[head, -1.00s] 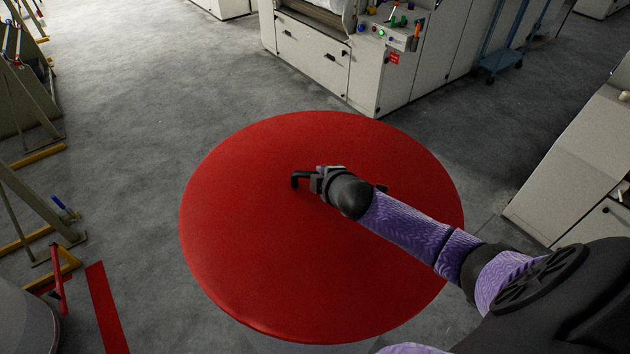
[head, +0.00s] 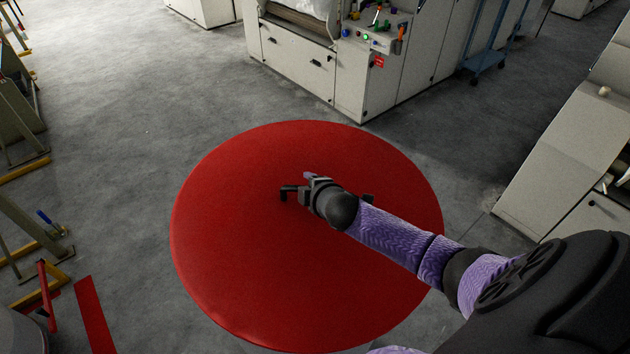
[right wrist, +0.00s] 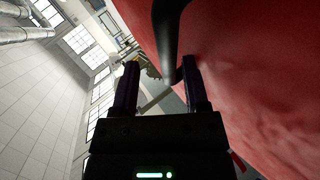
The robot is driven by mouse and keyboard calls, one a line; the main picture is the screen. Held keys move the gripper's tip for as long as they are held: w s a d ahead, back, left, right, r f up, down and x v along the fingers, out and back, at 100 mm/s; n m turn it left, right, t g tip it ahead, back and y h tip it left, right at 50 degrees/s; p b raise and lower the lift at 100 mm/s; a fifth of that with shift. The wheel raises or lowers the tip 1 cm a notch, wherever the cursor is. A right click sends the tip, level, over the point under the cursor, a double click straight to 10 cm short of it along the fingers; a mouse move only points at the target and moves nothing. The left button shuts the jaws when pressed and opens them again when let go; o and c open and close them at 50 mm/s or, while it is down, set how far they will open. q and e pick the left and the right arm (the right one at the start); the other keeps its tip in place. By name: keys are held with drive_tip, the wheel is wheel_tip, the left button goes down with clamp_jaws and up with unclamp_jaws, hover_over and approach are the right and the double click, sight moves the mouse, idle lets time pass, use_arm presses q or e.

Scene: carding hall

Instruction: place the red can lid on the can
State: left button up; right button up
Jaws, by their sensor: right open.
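The red can lid (head: 235,255) is a large round disc that fills the middle of the head view. It also shows in the right wrist view (right wrist: 265,90), close on the right side. A black bent handle (right wrist: 168,40) stands out from its face. My right gripper (head: 302,184) is over the lid's upper middle, at the handle. In the right wrist view its fingers (right wrist: 161,64) are apart, with the handle between them; I cannot tell whether they touch it. Under the lid's near edge only a thin pale strip shows, so the can is mostly hidden. My left gripper is out of view.
A pale machine (head: 330,75) with a button panel stands behind the lid. Another pale cabinet (head: 565,160) stands at the right. Yellow-footed frames (head: 25,235) and a grey rounded body (head: 15,335) are at the left.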

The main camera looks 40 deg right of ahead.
drive_tip(key=p+v, duration=0.2)
drive_tip(key=v, duration=0.9)
drive_tip(key=shift+s+r, duration=0.2)
drive_tip(key=shift+s, duration=0.15)
